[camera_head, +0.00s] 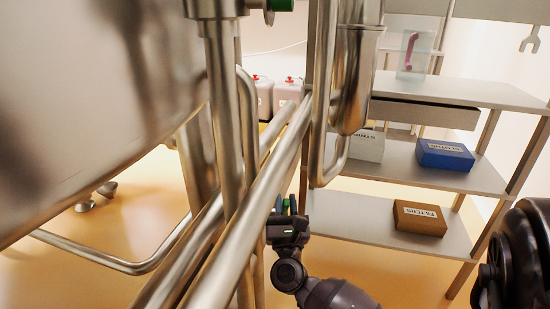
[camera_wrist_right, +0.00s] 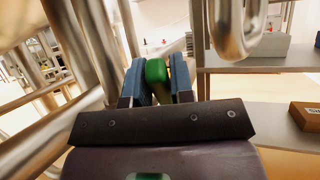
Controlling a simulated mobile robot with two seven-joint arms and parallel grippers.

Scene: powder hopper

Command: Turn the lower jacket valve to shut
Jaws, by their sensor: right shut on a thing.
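The lower jacket valve shows only as its green handle (camera_head: 286,204), low among the steel pipes in the head view. My right gripper (camera_head: 285,205) is shut on this handle, one finger on each side. In the right wrist view the green handle (camera_wrist_right: 156,70) sits between the two blue finger pads of my right gripper (camera_wrist_right: 158,82). The valve body is hidden behind the gripper and pipes. My left gripper is not in view.
Thick steel pipes (camera_head: 250,215) run diagonally just left of my right gripper. A large steel vessel (camera_head: 80,100) fills the upper left. Another green handle (camera_head: 281,5) is at the top. A shelf rack (camera_head: 470,93) with boxes, including a brown filters box (camera_head: 420,218), stands right.

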